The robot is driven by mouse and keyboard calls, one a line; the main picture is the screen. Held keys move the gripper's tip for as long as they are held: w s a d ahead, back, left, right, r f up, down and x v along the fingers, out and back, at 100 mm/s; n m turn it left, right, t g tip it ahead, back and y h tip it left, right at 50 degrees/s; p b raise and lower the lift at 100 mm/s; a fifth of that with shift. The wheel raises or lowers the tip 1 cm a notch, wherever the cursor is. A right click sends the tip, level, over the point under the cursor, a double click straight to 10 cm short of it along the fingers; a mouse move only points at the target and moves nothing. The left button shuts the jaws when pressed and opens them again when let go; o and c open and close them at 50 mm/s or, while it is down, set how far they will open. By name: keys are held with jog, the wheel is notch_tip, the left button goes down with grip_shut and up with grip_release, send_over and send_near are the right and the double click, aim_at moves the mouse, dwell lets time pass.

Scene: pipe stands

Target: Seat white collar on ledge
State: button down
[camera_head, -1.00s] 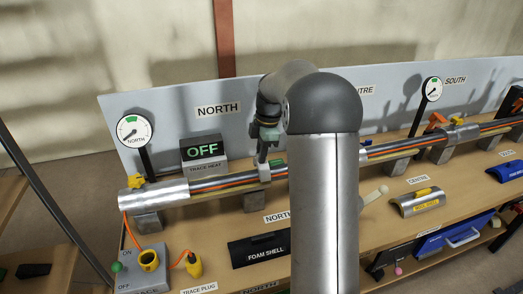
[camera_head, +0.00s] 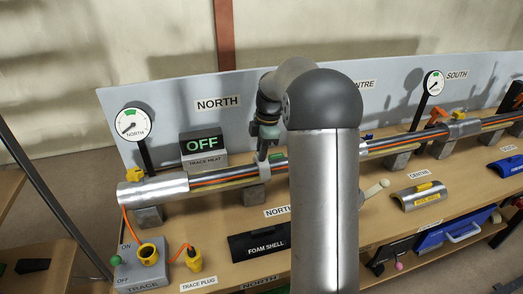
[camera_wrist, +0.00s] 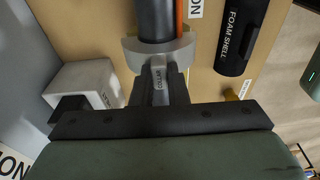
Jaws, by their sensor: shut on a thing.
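The white collar shows in the wrist view (camera_wrist: 184,56) as a pale curved piece against the dark pipe, with a lettered grey tab between my fingers. My gripper (camera_wrist: 160,88) is shut on it. In the head view my gripper (camera_head: 263,156) points down at the north pipe run (camera_head: 222,178), above a grey pipe stand (camera_head: 254,194). The collar is small there and partly hidden by the fingers. I cannot tell whether it rests on the ledge or is just above it.
A trace heat box (camera_head: 205,147) reading OFF stands behind the pipe, left of my gripper. A black foam shell (camera_head: 259,245) lies in front. A trace box (camera_head: 142,270) and yellow trace plug (camera_head: 194,262) are front left. The north gauge (camera_head: 133,124) stands back left.

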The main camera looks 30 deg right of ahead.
jog(key=shift+f, duration=0.15)
jog(key=c, duration=1.3)
grip_release()
jog(key=shift+c, duration=0.2)
notch_tip(320, 180, up, 17)
jog(key=d, duration=0.2)
jog(key=shift+s+d, duration=0.25)
jog(key=shift+d, duration=0.05)
jog(key=shift+a, duration=0.1)
